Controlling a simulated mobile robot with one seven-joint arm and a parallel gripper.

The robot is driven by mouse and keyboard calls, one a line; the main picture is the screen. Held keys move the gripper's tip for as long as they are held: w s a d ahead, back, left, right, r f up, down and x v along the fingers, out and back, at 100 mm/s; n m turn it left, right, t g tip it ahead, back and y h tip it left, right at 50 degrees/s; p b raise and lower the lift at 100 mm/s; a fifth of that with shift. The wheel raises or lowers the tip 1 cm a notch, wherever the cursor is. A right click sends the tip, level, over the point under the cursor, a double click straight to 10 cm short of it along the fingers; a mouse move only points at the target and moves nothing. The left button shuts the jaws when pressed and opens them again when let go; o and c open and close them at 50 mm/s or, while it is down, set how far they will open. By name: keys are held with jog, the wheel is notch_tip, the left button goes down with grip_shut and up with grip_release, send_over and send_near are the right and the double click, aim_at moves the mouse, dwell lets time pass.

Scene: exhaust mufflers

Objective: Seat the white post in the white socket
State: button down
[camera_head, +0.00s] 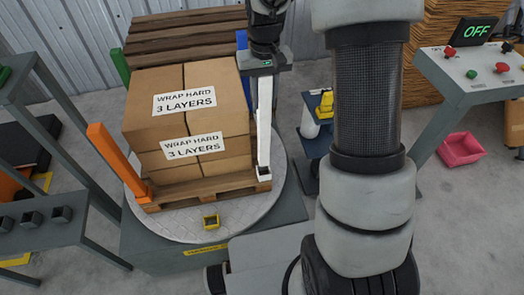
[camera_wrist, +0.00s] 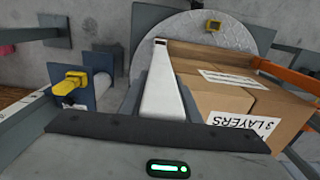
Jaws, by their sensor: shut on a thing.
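My gripper (camera_head: 265,70) is shut on the upper end of the white post (camera_head: 264,115). It holds the post upright at the right corner of the boxed pallet. In the wrist view the white post (camera_wrist: 163,85) runs away from my gripper (camera_wrist: 166,108) along the side of the cartons. The post's lower end is at the pallet's near right corner, where a small white piece, probably the white socket (camera_head: 263,173), shows. I cannot tell whether the post end is inside the socket or just above it.
Stacked cartons (camera_head: 190,110) stand on a pallet on the round turntable (camera_head: 180,228), close to the post. An orange post (camera_head: 115,160) stands at the left corner. A yellow socket (camera_head: 211,221) is empty in front.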

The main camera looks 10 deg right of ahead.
aim_at(264, 120)
jog(key=f, duration=0.5)
jog(key=shift+s+f, duration=0.25)
jog(key=shift+f, duration=0.05)
jog(key=shift+w+f+b, duration=0.1)
jog(key=shift+f+b, duration=0.25)
jog(key=shift+f, duration=1.15)
jog(key=c, duration=1.3)
grip_release()
jog(key=shift+c, duration=0.2)
